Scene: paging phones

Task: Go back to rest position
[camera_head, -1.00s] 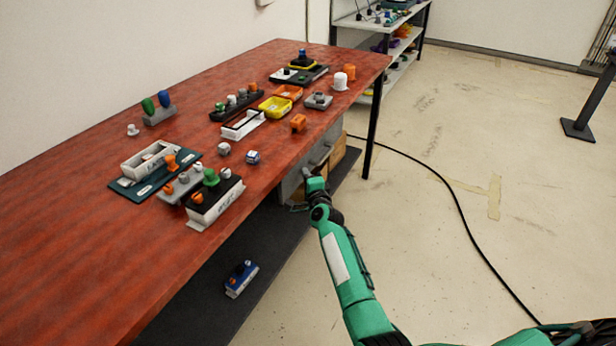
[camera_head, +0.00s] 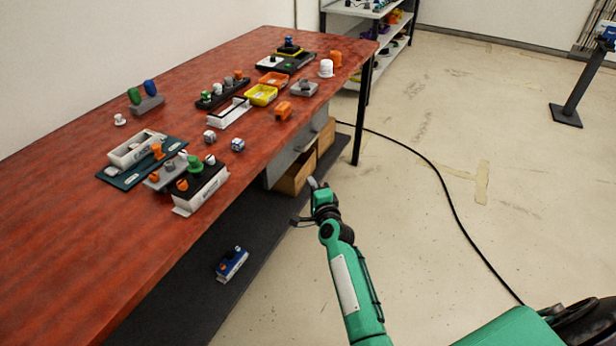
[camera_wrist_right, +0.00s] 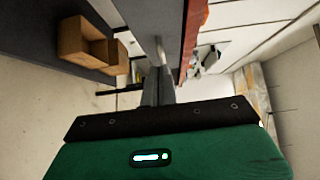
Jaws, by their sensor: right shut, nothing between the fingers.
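My right gripper (camera_head: 312,183) is at the end of my green right arm, off the front edge of the red table (camera_head: 70,240), at about the height of the space under the tabletop. It is shut and empty. In the right wrist view, its dark fingers (camera_wrist_right: 158,88) are together with nothing between them. My left gripper is not in any view.
Blocks, trays and knobbed devices crowd the table, such as a yellow tray (camera_head: 262,95). Below are a grey drawer unit (camera_head: 290,155), wooden boxes (camera_head: 297,177) and a blue device (camera_head: 232,263) on a dark shelf (camera_head: 190,310). A black cable crosses the open floor (camera_head: 420,200) at right.

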